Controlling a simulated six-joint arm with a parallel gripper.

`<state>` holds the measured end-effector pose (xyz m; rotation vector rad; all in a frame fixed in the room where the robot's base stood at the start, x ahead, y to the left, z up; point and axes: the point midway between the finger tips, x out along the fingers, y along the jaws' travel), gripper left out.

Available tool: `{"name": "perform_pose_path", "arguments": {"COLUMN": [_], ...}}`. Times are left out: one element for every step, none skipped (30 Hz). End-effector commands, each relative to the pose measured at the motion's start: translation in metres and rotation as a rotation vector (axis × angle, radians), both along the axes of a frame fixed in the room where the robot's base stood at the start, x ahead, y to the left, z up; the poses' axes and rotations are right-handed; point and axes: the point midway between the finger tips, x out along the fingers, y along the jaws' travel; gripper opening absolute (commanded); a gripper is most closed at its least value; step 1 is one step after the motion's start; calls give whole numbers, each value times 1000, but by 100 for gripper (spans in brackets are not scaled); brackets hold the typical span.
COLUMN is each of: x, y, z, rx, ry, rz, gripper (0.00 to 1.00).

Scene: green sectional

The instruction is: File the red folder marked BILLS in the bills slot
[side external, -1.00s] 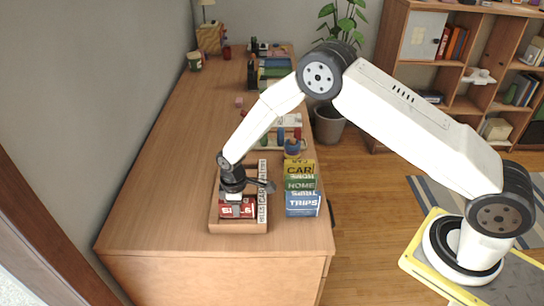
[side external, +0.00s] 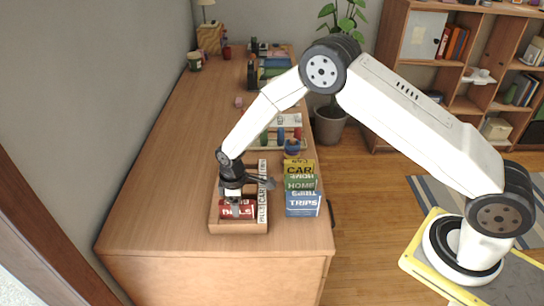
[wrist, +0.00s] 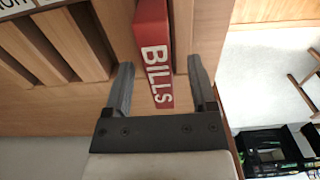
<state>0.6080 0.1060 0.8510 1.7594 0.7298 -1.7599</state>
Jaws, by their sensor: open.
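The red folder marked BILLS (side external: 243,212) stands in the front slot of the wooden sorter (side external: 218,226), beside its white label strip (side external: 262,195). In the wrist view the red folder (wrist: 154,60) shows its lettered edge, with a wooden wall of the sorter (wrist: 205,40) to its right. My gripper (side external: 235,205) is just above the folder. In the wrist view my gripper (wrist: 159,63) is open, one finger on each side of the folder, with a visible gap at both sides. The folder's lower part is hidden inside the slot.
Yellow CAR (side external: 299,168), green HOME (side external: 300,184) and blue TRIPS (side external: 302,204) folders sit right of the sorter. Empty slots between dividers (wrist: 75,40) show in the wrist view. The desk left of the sorter (side external: 160,190) is clear. Small items stand behind.

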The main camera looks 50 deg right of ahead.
Motion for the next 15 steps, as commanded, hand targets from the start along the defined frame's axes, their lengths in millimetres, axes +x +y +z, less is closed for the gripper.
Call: {"name": "perform_pose_path", "arguments": {"x": [1, 0, 0, 0, 0, 0, 1, 1, 0, 0, 0, 0, 0, 0, 0], "y": [0, 0, 0, 0, 0, 0, 0, 0, 0, 0, 0, 0, 0, 0, 0], "z": [6, 9, 13, 17, 21, 26, 30, 33, 38, 42, 45, 49, 52, 54, 57], "rx": [1, 1, 0, 0, 1, 1, 1, 1, 1, 0, 1, 0, 1, 1, 1], "ry": [-2, -2, -3, -3, -2, -2, -4, -4, -4, -3, -2, -1, -2, -2, -2], "rz": [0, 0, 0, 0, 0, 0, 0, 0, 0, 0, 0, 0, 0, 0, 0], "gripper": [73, 73, 73, 73, 73, 73, 73, 73, 73, 73, 73, 73, 73, 73, 73]}}
